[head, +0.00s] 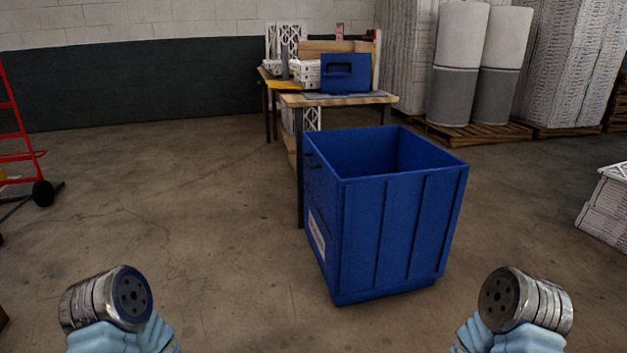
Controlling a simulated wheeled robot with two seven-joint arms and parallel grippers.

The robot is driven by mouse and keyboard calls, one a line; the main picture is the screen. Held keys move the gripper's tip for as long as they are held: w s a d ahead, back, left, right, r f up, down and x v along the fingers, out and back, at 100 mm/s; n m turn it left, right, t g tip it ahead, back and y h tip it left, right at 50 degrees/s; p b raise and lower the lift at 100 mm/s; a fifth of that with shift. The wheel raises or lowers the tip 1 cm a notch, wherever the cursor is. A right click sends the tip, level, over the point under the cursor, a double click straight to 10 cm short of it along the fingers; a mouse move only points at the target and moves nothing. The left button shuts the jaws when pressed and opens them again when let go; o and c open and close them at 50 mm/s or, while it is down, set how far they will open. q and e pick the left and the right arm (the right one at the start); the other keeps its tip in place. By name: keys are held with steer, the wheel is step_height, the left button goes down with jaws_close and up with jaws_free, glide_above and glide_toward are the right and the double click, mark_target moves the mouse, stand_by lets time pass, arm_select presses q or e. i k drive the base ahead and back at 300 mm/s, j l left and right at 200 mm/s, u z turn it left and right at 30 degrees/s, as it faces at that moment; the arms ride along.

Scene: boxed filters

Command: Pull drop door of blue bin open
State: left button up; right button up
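The blue bin (405,235) stands on the floor right of centre, with its top open. Its ribbed side faces me. The inside bottom of the bin is hidden. Metal joints of my two arms show at the bottom left and bottom right, well apart from the bin. Neither of my grippers can be seen.
A wooden-topped table (340,99) with a blue box (345,73) stands just behind the bin. A red hand truck (20,130) is at the far left. White stacked goods (610,207) sit at the right edge. The floor left of the bin is clear.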

mark_target(320, 179)
steer(key=i+j+z, duration=0.4)
steer(key=i+j, duration=0.6)
steer(key=i, duration=0.2)
